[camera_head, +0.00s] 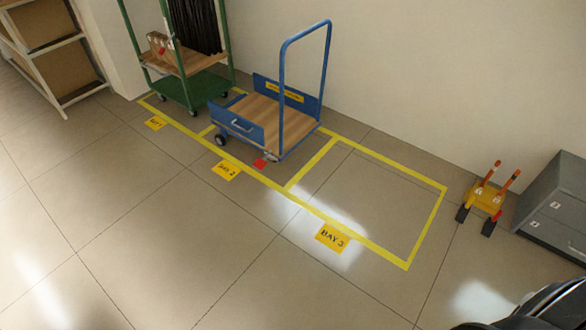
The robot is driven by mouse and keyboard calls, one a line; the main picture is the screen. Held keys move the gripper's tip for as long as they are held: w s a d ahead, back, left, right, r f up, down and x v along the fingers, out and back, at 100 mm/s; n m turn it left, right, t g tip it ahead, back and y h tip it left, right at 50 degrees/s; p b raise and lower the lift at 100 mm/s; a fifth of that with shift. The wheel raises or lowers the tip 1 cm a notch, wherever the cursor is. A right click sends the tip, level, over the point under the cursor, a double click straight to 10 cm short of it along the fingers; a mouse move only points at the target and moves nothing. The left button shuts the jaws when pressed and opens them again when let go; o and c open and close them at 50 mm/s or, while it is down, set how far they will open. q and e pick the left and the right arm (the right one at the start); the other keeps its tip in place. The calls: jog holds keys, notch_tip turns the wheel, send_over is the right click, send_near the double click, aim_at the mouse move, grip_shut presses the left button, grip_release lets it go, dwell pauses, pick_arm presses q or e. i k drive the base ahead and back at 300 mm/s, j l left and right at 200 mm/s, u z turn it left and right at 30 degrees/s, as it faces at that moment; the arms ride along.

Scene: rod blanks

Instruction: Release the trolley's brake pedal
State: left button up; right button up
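A blue trolley (263,113) with a wooden deck and a tall blue push handle (327,62) stands in the yellow-outlined bay marked BAY 2. A small red pedal (260,163) shows low at its front, close to the floor beside a wheel. Whether the pedal is pressed down or up is too small to tell. Neither gripper can be seen. A dark part at the lower right corner appears to be mine.
A green cart (196,90) stands in the bay to the left. The BAY 3 rectangle (365,200) is empty. A yellow item with red-tipped posts (487,197) and a grey cabinet (560,205) stand at right. Open tiled floor lies in front.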

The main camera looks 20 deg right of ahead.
aim_at(260, 164)
jog(key=j+z, duration=0.35)
jog(key=i+u, duration=0.15)
jog(key=i, duration=1.15)
jog(key=i+l+u, duration=0.1)
jog(key=i, duration=1.2)
